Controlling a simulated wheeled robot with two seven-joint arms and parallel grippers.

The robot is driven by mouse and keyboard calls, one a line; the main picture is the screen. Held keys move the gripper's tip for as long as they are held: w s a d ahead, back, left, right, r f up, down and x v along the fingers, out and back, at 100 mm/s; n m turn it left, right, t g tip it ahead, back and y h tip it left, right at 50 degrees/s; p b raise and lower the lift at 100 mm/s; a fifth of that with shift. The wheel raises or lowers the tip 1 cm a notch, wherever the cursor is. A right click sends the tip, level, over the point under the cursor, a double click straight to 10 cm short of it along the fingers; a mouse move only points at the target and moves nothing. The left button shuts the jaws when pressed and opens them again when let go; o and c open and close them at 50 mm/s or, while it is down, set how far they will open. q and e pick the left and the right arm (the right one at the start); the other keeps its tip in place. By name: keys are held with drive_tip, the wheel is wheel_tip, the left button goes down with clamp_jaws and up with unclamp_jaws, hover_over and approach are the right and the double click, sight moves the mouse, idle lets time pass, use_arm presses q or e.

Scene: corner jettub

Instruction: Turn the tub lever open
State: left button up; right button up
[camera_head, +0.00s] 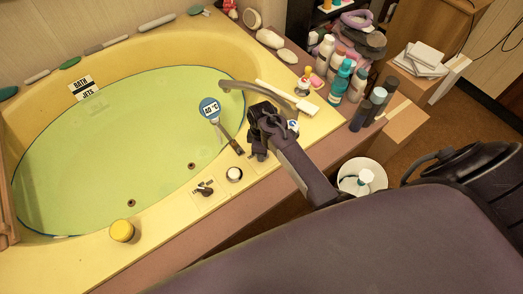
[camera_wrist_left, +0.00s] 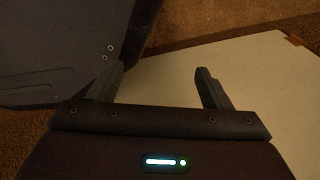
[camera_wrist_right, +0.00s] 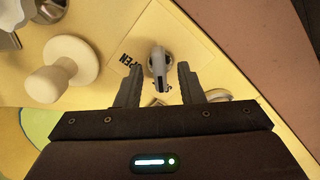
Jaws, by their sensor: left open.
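The tub lever (camera_wrist_right: 158,64) shows in the right wrist view as a small grey-white handle on a pale square plate with dark lettering that reads OPEN. My right gripper (camera_wrist_right: 160,68) is open, with one finger on each side of the lever and a visible gap to both. In the head view my right gripper (camera_head: 262,145) is over the tub's front rim and hides the lever.
A white knob (camera_head: 234,174) and a metal tap handle (camera_head: 204,188) stand on the rim of the yellow tub (camera_head: 165,230).

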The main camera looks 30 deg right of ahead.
drive_tip(key=shift+f, duration=0.2)
drive_tip(key=shift+c, duration=0.3)
clamp_jaws()
